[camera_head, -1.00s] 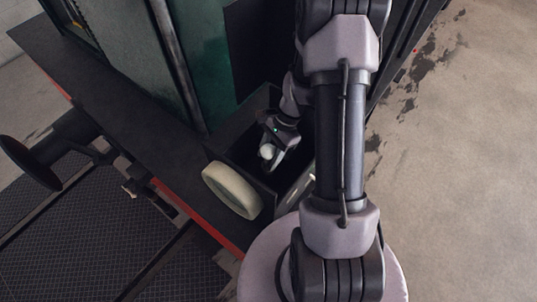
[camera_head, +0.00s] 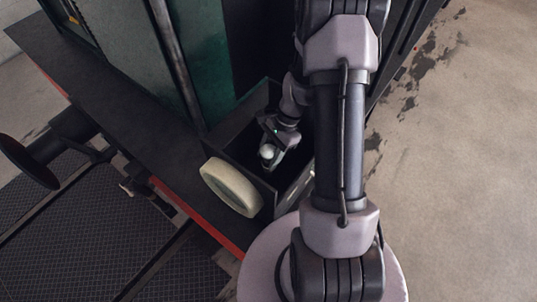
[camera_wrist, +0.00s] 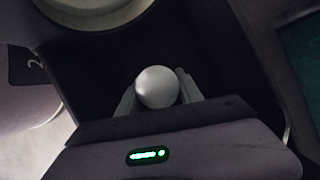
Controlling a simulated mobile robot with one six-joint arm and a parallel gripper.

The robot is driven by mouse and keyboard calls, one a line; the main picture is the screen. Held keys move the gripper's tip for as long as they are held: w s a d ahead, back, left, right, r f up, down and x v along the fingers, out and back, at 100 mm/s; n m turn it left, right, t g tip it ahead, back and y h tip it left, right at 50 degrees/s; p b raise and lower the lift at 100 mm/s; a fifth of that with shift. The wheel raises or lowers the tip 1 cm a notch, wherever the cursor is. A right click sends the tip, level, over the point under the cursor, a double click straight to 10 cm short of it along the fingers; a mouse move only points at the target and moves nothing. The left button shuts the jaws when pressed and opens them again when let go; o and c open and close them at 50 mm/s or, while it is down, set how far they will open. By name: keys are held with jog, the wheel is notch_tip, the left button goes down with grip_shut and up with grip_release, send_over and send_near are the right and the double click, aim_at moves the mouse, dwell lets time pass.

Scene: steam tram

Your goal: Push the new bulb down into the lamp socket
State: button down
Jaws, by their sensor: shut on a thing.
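The new bulb, a white round globe (camera_wrist: 157,87), sits between the two fingers of my gripper (camera_wrist: 158,98) in the wrist view. My gripper is shut on it. In the head view the bulb (camera_head: 267,152) shows as a small pale ball at the end of my gripper (camera_head: 269,158), inside the dark open box of the lamp. The lamp's large cream round lens (camera_head: 231,188) is on the box's front side. The socket is hidden below the bulb and gripper, so I cannot tell whether the bulb touches it.
The dark box walls (camera_head: 296,200) stand close around my gripper. The tram's green side (camera_head: 150,60) rises behind, on a dark ledge (camera_head: 110,110) with a red edge. A black round buffer (camera_head: 30,165) is at the left. Bare floor (camera_head: 460,170) lies at the right.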

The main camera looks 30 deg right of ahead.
jog(key=shift+f, duration=0.15)
jog(key=shift+b+x, duration=0.95)
jog(key=shift+b, duration=0.05)
jog(key=shift+d+f, duration=0.1)
jog(key=shift+f, duration=0.05)
jog(key=c, duration=1)
grip_release()
jog(key=shift+a, duration=0.25)
jog(key=o, duration=0.3)
jog(key=shift+w+d, duration=0.1)
jog(key=shift+d, duration=0.05)
jog(key=shift+o, duration=0.2)
jog(key=shift+w+d, duration=0.1)
jog(key=shift+d, duration=0.05)
